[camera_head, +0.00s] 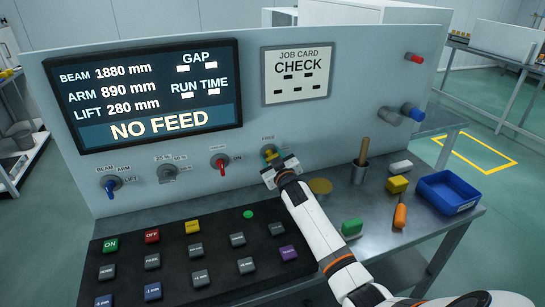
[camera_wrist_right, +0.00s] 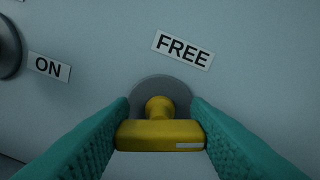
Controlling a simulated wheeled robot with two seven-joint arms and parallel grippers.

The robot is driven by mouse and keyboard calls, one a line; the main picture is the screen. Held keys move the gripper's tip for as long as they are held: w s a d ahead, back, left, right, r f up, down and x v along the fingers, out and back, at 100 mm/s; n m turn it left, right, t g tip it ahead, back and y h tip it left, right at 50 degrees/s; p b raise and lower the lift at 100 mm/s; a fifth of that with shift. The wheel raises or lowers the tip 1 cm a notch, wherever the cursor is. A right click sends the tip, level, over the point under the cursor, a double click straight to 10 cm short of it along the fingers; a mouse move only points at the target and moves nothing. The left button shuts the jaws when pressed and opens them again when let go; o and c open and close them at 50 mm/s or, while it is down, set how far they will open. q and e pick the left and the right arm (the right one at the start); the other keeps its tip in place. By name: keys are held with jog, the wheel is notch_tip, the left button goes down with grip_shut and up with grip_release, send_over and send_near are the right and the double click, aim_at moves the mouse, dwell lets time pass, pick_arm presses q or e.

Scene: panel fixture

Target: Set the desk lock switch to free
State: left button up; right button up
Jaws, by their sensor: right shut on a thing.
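The lock switch is a yellow knob (camera_head: 270,152) on a grey round plate, low on the panel just under its FREE label (camera_head: 268,138). In the right wrist view the yellow handle (camera_wrist_right: 160,135) lies level across the picture, with a white mark near its right end. The FREE label (camera_wrist_right: 183,50) there is above it, slightly to the right and tilted. My right gripper (camera_head: 275,163) is shut on the handle, its green finger pads on both ends. Any other label of this switch is hidden. My left gripper is not in view.
A red-handled switch (camera_head: 219,161) with an ON label sits just left of the lock switch. A black button console (camera_head: 190,262) lies on the desk below.

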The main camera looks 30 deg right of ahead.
jog(key=n, duration=0.6)
jog(key=shift+a+f, duration=0.1)
jog(key=n, duration=0.4)
jog(key=shift+f+n, duration=0.15)
jog(key=shift+n, duration=1.65)
jog(key=o, duration=1)
